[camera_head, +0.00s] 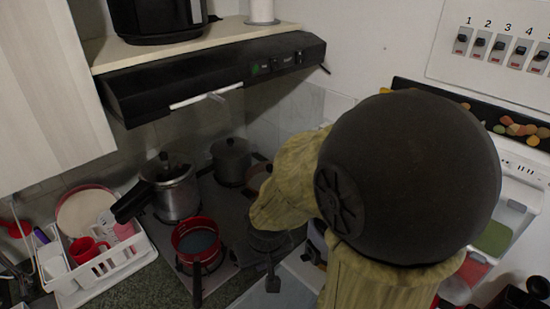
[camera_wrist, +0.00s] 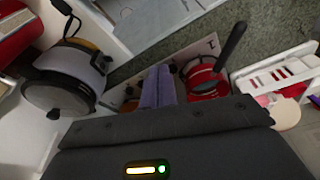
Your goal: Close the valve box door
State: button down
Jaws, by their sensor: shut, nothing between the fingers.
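I cannot make out a valve box or its door for certain in either view. A white panel with a row of numbered black switches (camera_head: 502,50) is on the wall at the upper right of the head view; no door shows on it. My gripper (camera_wrist: 159,72) is shut and empty in the wrist view, its two purple-grey fingers side by side. They point toward the stove area, beside the red saucepan (camera_wrist: 204,82). In the head view my large dark arm joint and yellow sleeve cover much of the right half and hide what lies behind.
The red saucepan (camera_head: 197,238), a pressure cooker (camera_head: 172,192) and a dark pot (camera_head: 230,160) stand on the stove. A white dish rack (camera_head: 110,266) is at the left. The black range hood (camera_head: 215,78) hangs above. Spice dispensers (camera_head: 518,190) show at the right edge.

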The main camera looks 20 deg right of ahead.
jog(key=w+d+n+t+h+b, duration=0.15)
jog(key=w+n+t, duration=0.35)
jog(key=w, duration=1.8)
jog(key=w+d+f+n+t+h+b, duration=0.1)
jog(key=w+d+n+t+h, duration=0.2)
jog(key=w+d+h, duration=0.7)
jog(key=shift+w+d+f+h, duration=0.3)
jog(key=shift+w+h, duration=0.55)
jog(key=shift+h, duration=0.4)
jog(key=p+x, duration=0.4)
jog(key=x, duration=0.6)
jog(key=shift+s+d+r+p, duration=0.1)
jog(key=shift+s+d+p, duration=0.3)
jog(key=shift+s, duration=0.5)
jog(key=shift+s+d+r+p, duration=0.15)
jog(key=shift+s+p, duration=0.45)
jog(key=shift+s, duration=0.3)
